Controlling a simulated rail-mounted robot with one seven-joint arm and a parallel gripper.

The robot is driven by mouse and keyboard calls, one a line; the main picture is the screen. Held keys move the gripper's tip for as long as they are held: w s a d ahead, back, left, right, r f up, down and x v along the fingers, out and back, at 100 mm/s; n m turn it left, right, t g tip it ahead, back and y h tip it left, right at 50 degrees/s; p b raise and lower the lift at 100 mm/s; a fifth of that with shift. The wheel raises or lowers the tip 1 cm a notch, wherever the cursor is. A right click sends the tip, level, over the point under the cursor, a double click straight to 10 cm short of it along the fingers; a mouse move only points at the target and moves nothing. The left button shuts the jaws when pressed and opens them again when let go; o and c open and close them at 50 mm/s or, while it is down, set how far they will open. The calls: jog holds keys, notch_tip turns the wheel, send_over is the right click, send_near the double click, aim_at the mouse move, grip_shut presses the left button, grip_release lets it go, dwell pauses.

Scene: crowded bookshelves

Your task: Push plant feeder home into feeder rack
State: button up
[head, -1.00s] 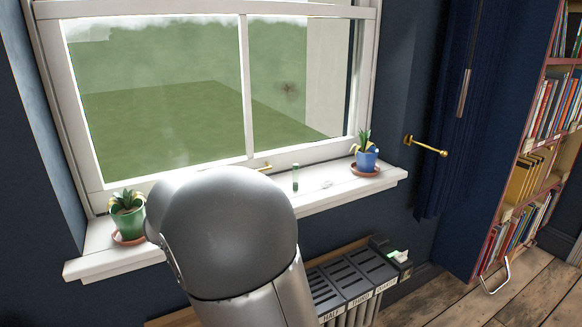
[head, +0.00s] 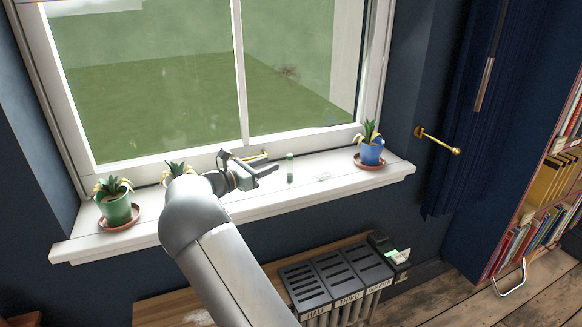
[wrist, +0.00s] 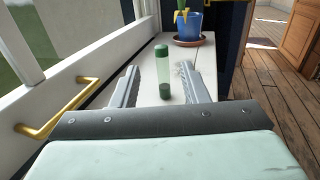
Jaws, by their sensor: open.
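A slim plant feeder (head: 290,168), a clear green vial with a green cap, stands upright on the white window sill. It also shows in the wrist view (wrist: 163,72), centred between my finger lines. My gripper (head: 268,174) is open and empty, low over the sill to the left of the feeder. Its fingertips point at the feeder, which appears just beyond them with a small gap. A black slotted unit (head: 336,277) labelled HALF, THIRD and QUARTER sits below the sill; it may be the feeder rack. A green and white item (head: 398,256) is at its right end.
A blue pot (head: 371,152) on a saucer stands right of the feeder, with small clear bits (head: 324,177) between. A green pot (head: 117,209) stands at left; another plant (head: 178,170) is partly behind my arm. A brass window handle (wrist: 55,112) lies close left of my gripper.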

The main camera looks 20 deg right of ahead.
jog(key=x, duration=0.4)
jog(key=p, duration=0.2)
send_over(290, 181)
jog(key=w, duration=0.1)
jog(key=shift+d+f, duration=0.25)
jog(key=shift+f, duration=0.15)
jog(key=shift+b, duration=0.3)
grip_shut()
